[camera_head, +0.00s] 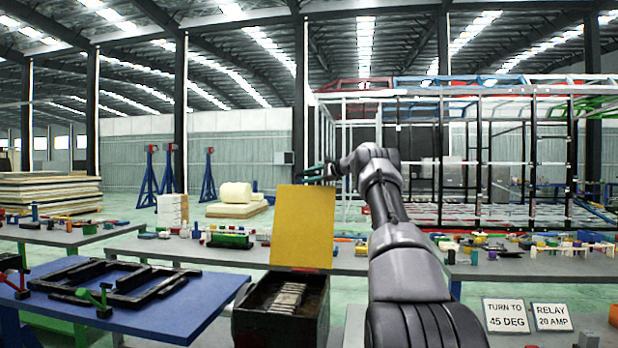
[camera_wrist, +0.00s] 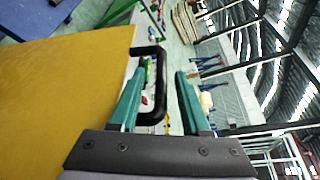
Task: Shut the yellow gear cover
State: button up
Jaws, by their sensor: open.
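The yellow gear cover (camera_head: 303,226) stands raised, close to upright, at the back edge of a dark open box (camera_head: 281,310). Metal parts show inside the box. In the wrist view the cover's yellow face (camera_wrist: 62,95) fills the left side, with a black handle (camera_wrist: 160,85) on its edge. My gripper (camera_head: 318,172) is above the cover's top right corner. In the wrist view its two green fingers (camera_wrist: 158,95) are apart. The handle overlaps the gap between them in the picture; I cannot tell whether a finger touches it.
A blue table (camera_head: 190,312) with black frame parts (camera_head: 120,284) stands left of the box. Grey tables (camera_head: 200,252) with several small coloured parts run behind. Two signs (camera_head: 506,315) stand at the lower right. The air above the box's front is clear.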

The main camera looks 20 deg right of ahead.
grip_shut()
dwell(1.5)
